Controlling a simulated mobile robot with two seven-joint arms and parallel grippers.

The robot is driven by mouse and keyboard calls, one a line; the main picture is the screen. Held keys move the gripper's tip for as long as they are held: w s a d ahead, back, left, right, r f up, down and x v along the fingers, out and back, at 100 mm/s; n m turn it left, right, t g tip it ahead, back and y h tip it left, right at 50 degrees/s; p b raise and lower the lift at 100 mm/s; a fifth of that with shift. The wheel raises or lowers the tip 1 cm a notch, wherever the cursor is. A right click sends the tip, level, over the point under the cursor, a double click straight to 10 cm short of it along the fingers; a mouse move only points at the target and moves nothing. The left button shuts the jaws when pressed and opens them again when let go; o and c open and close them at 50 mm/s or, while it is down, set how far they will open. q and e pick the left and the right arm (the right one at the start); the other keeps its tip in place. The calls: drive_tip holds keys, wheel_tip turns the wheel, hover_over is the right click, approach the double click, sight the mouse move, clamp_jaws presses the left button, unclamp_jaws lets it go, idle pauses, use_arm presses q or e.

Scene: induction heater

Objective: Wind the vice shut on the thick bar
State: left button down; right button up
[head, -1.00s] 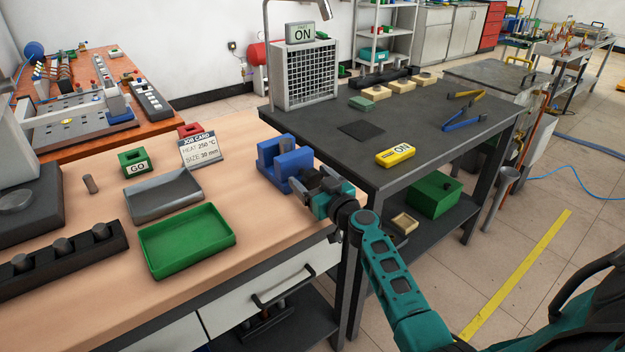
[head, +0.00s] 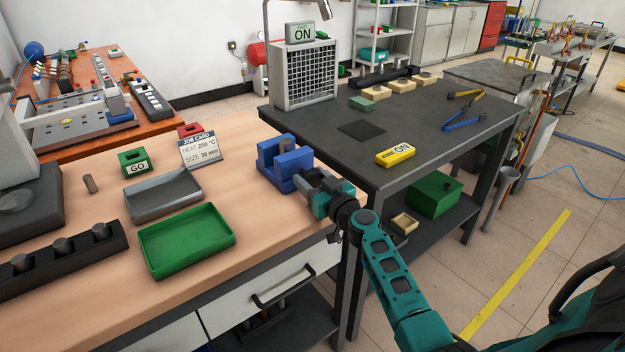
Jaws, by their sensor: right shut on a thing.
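The blue vice (head: 287,168) stands near the right end of the wooden bench, with a gap showing between its upright jaws. My right gripper (head: 318,186) is at the vice's near right side, shut on its handle; the fingers and wrist mostly hide the handle. My left gripper is not in view.
A grey tray (head: 163,206) and a green tray (head: 187,263) lie left of the vice. A black rack (head: 55,270) holds several round pieces. A dark table (head: 440,150) stands close to the right.

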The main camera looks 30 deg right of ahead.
drive_tip(key=m, duration=0.7)
drive_tip(key=shift+m+g+y, duration=0.3)
drive_tip(key=shift+m+y, duration=0.1)
drive_tip(key=m, duration=0.6)
drive_tip(key=shift+m+y, duration=0.4)
drive_tip(key=m, duration=0.3)
drive_tip(key=shift+p, duration=0.35)
drive_tip(key=m, duration=0.3)
drive_tip(key=shift+d+m+g+y, duration=0.1)
drive_tip(key=shift+m+g+y, duration=0.2)
drive_tip(key=shift+y, duration=0.1)
drive_tip(key=m+p, duration=0.1)
drive_tip(key=m, duration=0.3)
drive_tip(key=shift+m+y, duration=0.4)
drive_tip(key=shift+m, duration=0.7)
